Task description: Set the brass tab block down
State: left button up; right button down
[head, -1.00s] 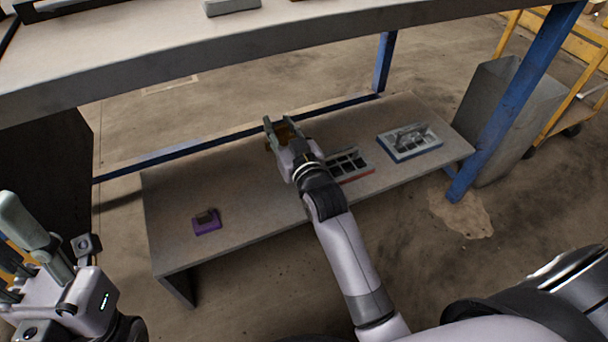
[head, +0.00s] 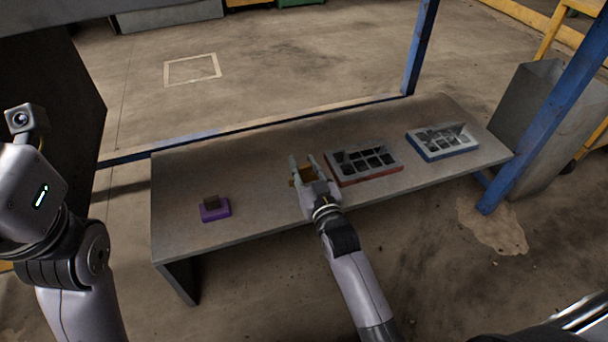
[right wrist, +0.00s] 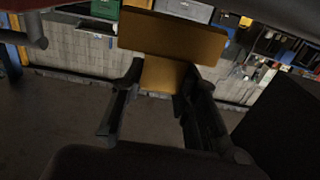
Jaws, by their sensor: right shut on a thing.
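The brass tab block (right wrist: 172,38) has a wide brass bar and a narrower tab (right wrist: 162,75). My right gripper (right wrist: 158,84) is shut on the tab, with one dark finger on each side. In the head view the right gripper (head: 305,166) is over the middle of the low shelf (head: 250,185), left of the red-edged tray. The brass block (head: 298,176) shows there only in part, between the fingers. I cannot tell whether it touches the shelf. My left wrist is at the left edge of the head view; its fingers are out of the picture.
A red-edged compartment tray (head: 362,163) is just right of the right gripper. A blue-edged tray (head: 442,142) is farther right. A purple base (head: 215,212) with a small brown block is on the left. Bare shelf lies between it and the gripper. A blue post (head: 540,120) stands right.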

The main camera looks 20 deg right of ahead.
jog(key=shift+f, duration=0.6)
jog(key=shift+r, duration=0.1)
jog(key=c, duration=1.2)
grip_release()
jog(key=shift+f, duration=0.2)
